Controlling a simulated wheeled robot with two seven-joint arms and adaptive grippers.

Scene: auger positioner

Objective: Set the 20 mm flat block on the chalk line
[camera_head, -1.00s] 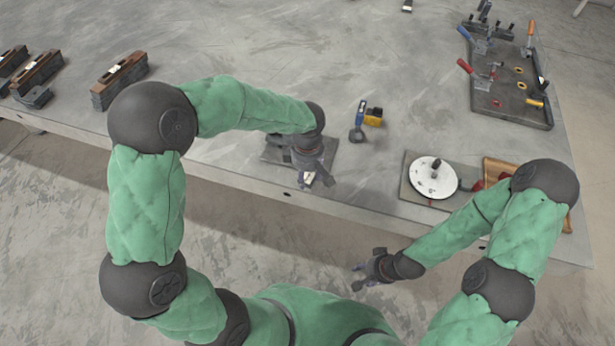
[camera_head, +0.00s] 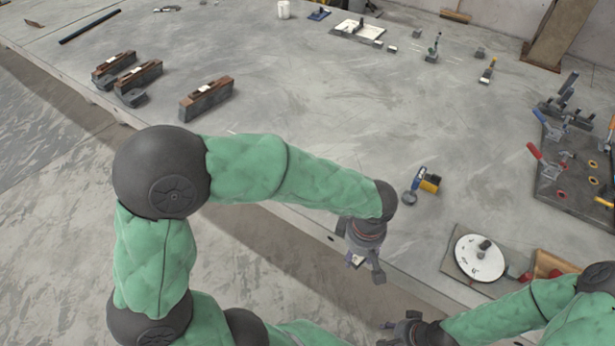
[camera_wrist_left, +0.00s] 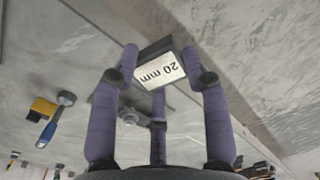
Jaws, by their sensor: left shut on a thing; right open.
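The 20 mm flat block (camera_wrist_left: 160,68) is a dark block with a white "20 mm" label, upside down in the left wrist view. My left gripper (camera_wrist_left: 160,75) is shut on it with purple fingers at its sides. In the head view my left gripper (camera_head: 360,264) hangs near the table's front edge; the block is mostly hidden there. My right gripper (camera_head: 390,335) is open, low in the head view and in front of the table. I cannot clearly make out the chalk line.
A blue and yellow tool (camera_head: 423,184) lies right of my left gripper. A white disc (camera_head: 480,257) on a plate stands near the front edge. Several wood-topped blocks (camera_head: 206,98) stand at left, a dark tool board (camera_head: 575,185) at right. The table's middle is clear.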

